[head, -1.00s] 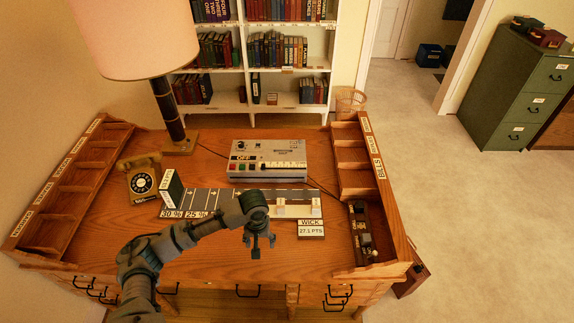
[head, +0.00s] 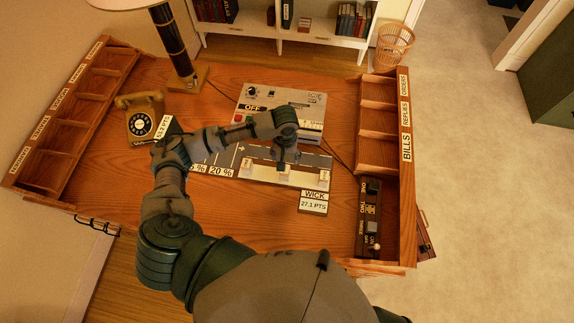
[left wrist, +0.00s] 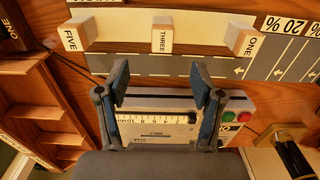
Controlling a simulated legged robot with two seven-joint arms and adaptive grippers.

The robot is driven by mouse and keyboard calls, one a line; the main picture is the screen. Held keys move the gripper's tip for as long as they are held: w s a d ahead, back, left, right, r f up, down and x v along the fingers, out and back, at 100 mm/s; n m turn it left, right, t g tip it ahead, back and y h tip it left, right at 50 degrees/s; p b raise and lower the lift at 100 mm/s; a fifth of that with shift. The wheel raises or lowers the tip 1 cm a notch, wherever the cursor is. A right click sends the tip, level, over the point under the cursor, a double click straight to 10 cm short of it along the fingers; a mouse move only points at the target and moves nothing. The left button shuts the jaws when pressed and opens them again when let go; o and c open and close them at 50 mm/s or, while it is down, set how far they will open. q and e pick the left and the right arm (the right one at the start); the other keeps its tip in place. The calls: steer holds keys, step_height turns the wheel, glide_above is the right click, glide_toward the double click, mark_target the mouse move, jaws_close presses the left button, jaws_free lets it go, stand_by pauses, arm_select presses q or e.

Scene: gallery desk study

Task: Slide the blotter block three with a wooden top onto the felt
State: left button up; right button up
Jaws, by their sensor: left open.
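Block three (left wrist: 162,39) stands in the left wrist view with a white face marked THREE and a tan wooden-looking top. It sits on a pale strip between block five (left wrist: 75,35) and block one (left wrist: 241,40). A grey felt-like strip (left wrist: 145,66) with white arrows runs alongside; I take it for the felt. My left gripper (left wrist: 158,75) is open and empty, its fingers over the grey strip, roughly lined up with block three and apart from it. In the head view my left gripper (head: 287,162) hides part of the strip near block three. My right gripper is out of view.
A grey machine marked OFF (head: 305,105) stands behind the strip. A telephone (head: 140,120) and lamp (head: 180,75) are at the left. A WICK sign (head: 314,202) lies in front. Pigeonholes (head: 380,120) line the right side. The front desk surface is largely clear.

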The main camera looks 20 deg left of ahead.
mark_target(285, 173)
arm_select(q)
steer(key=f, duration=1.3)
steer(key=shift+a+f, duration=0.2)
steer(key=shift+a, duration=0.1)
steer(key=shift+d+f, duration=0.15)
steer(key=shift+f, duration=0.35)
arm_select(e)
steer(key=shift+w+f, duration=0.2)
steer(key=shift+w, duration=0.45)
arm_select(q)
steer(key=shift+a, duration=0.2)
jaws_close()
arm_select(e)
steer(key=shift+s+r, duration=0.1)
arm_select(q)
steer(key=shift+d+r, duration=0.1)
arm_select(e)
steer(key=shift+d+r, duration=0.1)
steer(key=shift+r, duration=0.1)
arm_select(q)
steer(key=shift+r+p, duration=0.1)
steer(key=shift+p, duration=0.4)
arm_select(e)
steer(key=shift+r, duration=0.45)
